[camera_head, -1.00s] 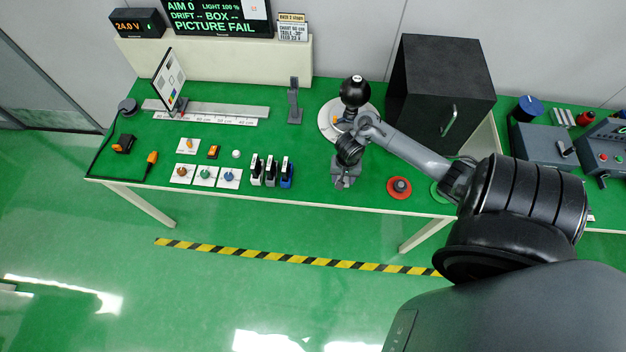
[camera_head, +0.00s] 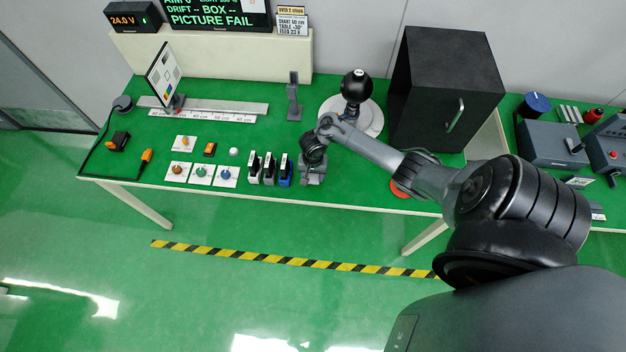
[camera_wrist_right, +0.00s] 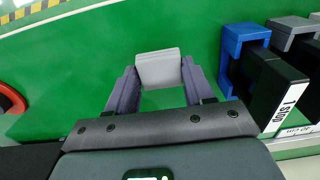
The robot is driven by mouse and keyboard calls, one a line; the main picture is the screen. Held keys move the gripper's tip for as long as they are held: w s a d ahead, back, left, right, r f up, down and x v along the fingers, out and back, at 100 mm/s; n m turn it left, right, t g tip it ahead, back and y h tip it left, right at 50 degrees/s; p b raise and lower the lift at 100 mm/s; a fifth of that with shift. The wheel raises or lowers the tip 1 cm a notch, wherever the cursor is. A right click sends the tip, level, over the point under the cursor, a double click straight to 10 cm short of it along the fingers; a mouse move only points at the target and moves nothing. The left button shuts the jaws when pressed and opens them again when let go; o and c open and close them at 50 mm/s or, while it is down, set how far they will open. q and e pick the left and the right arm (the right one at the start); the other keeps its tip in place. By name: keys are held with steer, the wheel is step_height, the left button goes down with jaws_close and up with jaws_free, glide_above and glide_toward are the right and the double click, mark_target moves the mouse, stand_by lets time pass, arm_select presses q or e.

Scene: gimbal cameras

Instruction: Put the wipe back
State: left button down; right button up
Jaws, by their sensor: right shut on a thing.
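My right gripper (camera_head: 311,180) is low over the front part of the green table, just right of the row of small upright holders. In the right wrist view its two fingers (camera_wrist_right: 158,85) are shut on a flat, light grey pad, the wipe (camera_wrist_right: 159,67). The wipe shows green table beyond it; I cannot tell whether it touches the table. In the head view the wipe is hidden by the gripper. The blue holder (camera_head: 286,172) is just left of the gripper and also shows in the right wrist view (camera_wrist_right: 241,42). My left gripper is not in view.
A black ball on a white disc (camera_head: 372,118) stands behind the gripper. A black cabinet (camera_head: 440,90) is at the back right. A red button (camera_head: 399,190) is partly under my arm. Several knobs and a chart stand (camera_head: 163,75) are at the left.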

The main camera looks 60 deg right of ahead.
mark_target(313, 177)
step_height(313, 177, down, 4)
steer(key=shift+r+b, duration=0.2)
steer(key=shift+b, duration=0.6)
steer(key=o, duration=0.9)
